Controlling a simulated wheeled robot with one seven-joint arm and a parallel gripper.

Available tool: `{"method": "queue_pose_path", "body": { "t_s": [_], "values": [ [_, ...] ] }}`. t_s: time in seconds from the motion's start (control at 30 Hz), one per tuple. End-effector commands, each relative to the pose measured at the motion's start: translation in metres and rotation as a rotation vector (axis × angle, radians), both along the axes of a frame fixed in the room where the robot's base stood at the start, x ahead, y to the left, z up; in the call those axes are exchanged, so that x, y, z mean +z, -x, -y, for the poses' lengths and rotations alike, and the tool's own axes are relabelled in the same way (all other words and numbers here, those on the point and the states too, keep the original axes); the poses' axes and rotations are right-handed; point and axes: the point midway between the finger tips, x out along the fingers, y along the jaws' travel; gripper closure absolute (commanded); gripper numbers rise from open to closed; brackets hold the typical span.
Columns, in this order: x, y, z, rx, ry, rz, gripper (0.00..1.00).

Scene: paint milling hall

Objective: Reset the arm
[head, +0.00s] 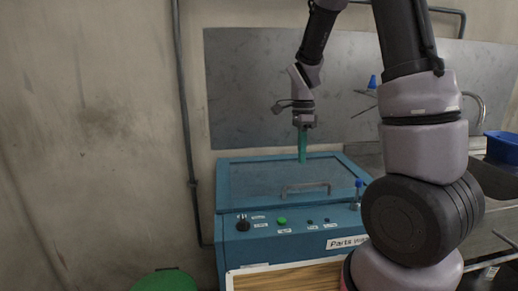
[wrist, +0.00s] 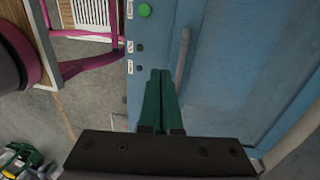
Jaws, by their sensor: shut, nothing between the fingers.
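My gripper (head: 302,146) has green fingers that are shut and empty. In the head view it points down above the lid of a blue parts washer (head: 232,228). In the wrist view my gripper (wrist: 160,74) shows from behind, its two fingers together. The washer's blue lid (wrist: 230,60) lies beyond the fingers in that view, with its grey handle (wrist: 182,60) just right of the fingertips. I see nothing held.
The washer's front panel carries a green button (head: 282,220) and a dark knob (head: 243,223). A metal backsplash (head: 255,95) stands behind. At the right are a sink and a blue container (head: 503,148). A green round object (head: 165,281) is at the bottom left.

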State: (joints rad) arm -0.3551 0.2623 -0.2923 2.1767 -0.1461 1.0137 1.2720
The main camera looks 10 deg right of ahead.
Motion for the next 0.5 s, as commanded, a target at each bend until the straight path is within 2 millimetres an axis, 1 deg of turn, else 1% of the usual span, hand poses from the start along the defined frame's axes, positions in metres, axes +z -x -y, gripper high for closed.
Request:
{"method": "queue_pose_path", "body": {
  "t_s": [0.07,0.13,0.23,0.3,0.37,0.4,0.5],
  "values": [
    [0.012,0.002,0.001,0.033,-0.023,0.029,1.0],
    [0.03,0.006,0.001,0.093,-0.056,0.074,1.0],
    [0.064,0.018,0.002,0.221,-0.107,0.169,1.0],
    [0.088,0.029,0.003,0.326,-0.133,0.246,1.0],
    [0.108,0.039,0.004,0.419,-0.144,0.312,1.0],
    [0.12,0.046,0.005,0.479,-0.145,0.359,1.0],
    [0.149,0.067,0.006,0.635,-0.131,0.469,1.0]
  ]
}}
